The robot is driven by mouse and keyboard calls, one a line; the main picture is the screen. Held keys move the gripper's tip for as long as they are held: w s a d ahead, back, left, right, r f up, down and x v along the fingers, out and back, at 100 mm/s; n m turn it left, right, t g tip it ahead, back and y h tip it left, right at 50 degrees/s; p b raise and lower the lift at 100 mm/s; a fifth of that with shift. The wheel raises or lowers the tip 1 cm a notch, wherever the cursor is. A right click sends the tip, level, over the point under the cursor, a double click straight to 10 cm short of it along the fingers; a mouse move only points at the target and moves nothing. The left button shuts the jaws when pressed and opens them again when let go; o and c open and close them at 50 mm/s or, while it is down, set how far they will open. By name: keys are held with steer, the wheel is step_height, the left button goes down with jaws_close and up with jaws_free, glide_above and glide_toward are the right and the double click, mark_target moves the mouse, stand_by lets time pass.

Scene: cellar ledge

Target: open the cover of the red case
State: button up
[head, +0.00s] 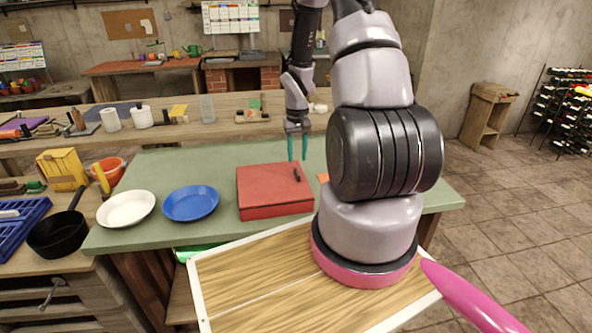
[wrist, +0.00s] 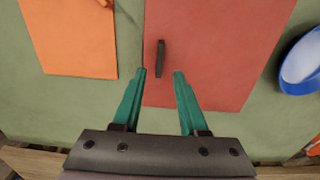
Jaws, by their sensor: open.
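The red case (head: 272,190) lies on the green-topped table, and its cover is closed. A small dark handle (head: 297,174) stands on the cover near its right edge. In the wrist view the red case (wrist: 215,50) fills the middle, with the dark handle (wrist: 160,58) just beyond my fingertips. My gripper (head: 297,157) has teal fingers, is open and empty, and hangs above the right edge of the case. In the wrist view my gripper (wrist: 160,72) has its fingers spread, with the handle roughly in line with the gap. Whether they touch the case, I cannot tell.
A blue plate (head: 190,203) and a white plate (head: 126,209) lie left of the case. An orange flat item (wrist: 68,40) lies on the other side, partly behind my arm in the head view. The green tabletop (head: 170,165) is clear behind the plates.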

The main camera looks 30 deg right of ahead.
mark_target(297, 171)
step_height(297, 171, down, 6)
steer(key=shift+f, duration=0.1)
jaws_close()
stand_by(1.6)
